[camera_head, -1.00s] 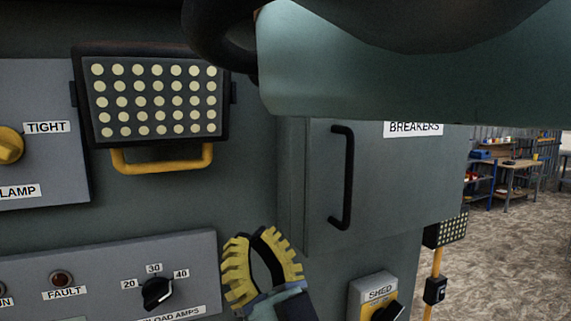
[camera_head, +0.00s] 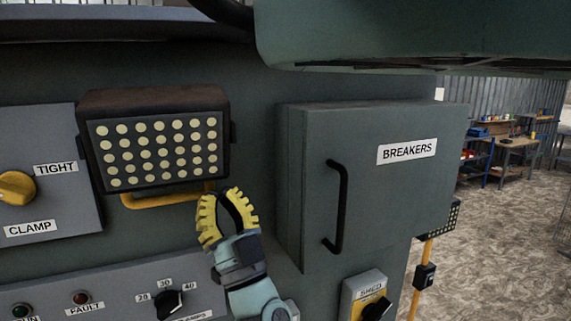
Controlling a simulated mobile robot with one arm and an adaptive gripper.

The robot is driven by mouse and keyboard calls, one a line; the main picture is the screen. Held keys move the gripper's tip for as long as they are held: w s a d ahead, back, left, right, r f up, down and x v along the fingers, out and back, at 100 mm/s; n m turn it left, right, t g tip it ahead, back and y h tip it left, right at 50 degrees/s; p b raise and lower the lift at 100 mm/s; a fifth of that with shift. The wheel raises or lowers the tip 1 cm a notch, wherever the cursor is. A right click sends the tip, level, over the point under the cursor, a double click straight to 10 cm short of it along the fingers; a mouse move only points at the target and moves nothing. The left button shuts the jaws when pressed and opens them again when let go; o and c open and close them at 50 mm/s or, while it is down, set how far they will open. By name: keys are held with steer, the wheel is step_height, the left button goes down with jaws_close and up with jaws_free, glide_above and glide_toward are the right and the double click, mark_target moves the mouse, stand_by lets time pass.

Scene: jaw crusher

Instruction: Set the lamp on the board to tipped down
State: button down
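The lamp (camera_head: 157,143) is a dark square floodlight with rows of pale round lights, mounted on the grey board (camera_head: 262,120). Its top housing shows above the face, and the face looks outward and slightly downward. A yellow handle bar (camera_head: 160,200) runs along its lower edge. My gripper (camera_head: 222,196), with yellow ribbed fingers, is just below the lamp's lower right corner, by the right end of the handle. Its fingers are apart with a gap between them. It overlaps the handle's end in the picture; I cannot tell whether they touch.
A breaker box (camera_head: 385,190) with a black handle (camera_head: 342,205) juts out to the right. A clamp panel with a yellow knob (camera_head: 17,188) is at left. An overload panel (camera_head: 120,285) and a shed switch (camera_head: 365,295) lie below.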

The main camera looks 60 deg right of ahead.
mark_target(213, 190)
steer(key=shift+f+b, duration=0.1)
steer(key=shift+b, duration=0.2)
steer(key=shift+w+f+b, duration=0.15)
steer(key=shift+w+b, duration=0.05)
steer(key=shift+b, duration=0.45)
steer(key=w+d+b, duration=0.1)
steer(key=b, duration=0.1)
steer(key=w+d+r+b, duration=0.1)
steer(key=w+b, duration=0.1)
steer(key=b, duration=0.1)
steer(key=shift+r, duration=0.1)
steer(key=shift+b, duration=0.3)
